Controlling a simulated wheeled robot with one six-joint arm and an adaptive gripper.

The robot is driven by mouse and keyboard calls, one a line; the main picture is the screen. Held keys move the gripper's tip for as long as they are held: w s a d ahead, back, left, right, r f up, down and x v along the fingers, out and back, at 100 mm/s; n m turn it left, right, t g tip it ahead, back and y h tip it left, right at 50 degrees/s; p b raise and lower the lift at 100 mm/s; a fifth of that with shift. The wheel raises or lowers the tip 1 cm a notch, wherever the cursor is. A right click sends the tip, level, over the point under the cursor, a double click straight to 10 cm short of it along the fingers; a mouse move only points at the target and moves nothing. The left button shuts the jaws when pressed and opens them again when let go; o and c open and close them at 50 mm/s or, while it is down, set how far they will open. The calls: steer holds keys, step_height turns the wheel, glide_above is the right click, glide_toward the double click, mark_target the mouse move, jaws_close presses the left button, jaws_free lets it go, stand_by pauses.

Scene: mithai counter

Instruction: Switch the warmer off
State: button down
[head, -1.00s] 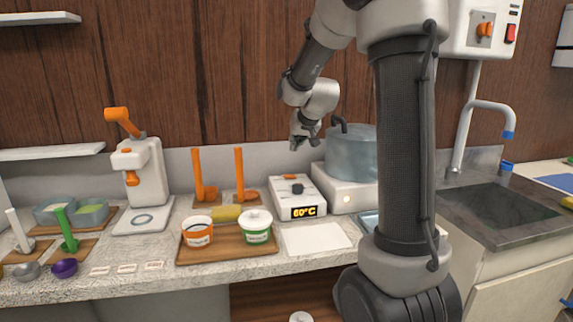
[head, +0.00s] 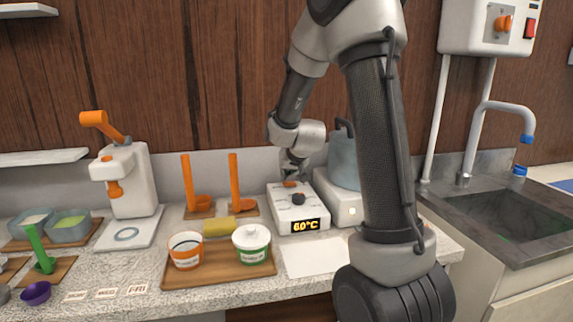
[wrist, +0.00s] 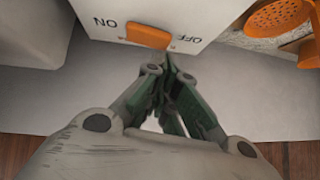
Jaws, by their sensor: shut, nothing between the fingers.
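The warmer (head: 283,215) is a white box on the counter with a lit orange display reading 60°C and a black knob (head: 298,199) on top. Its orange switch (head: 289,184) is at the back of the top. In the wrist view the switch (wrist: 148,35) lies between upside-down ON and OFF labels. My gripper (wrist: 165,62) is shut and empty, its fingertips close to the switch's edge on the OFF side. I cannot tell whether they touch. In the head view my gripper (head: 291,176) is just above the warmer's back edge.
A pot (head: 343,160) on a white base (head: 336,200) stands close right of the warmer, partly behind my arm. Orange upright tools (head: 234,180) stand to the left. A wooden tray (head: 217,274) with two tubs is front left. A white sheet (head: 310,257) lies in front.

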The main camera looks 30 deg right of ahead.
steer(key=shift+f, duration=0.15)
steer(key=shift+w+a+f, duration=0.1)
steer(key=shift+a+f, duration=0.1)
steer(key=shift+f, duration=0.15)
steer(key=shift+d, duration=0.1)
steer(key=shift+s+d+r, duration=0.25)
steer(key=shift+d, duration=0.4)
steer(key=shift+r, duration=0.1)
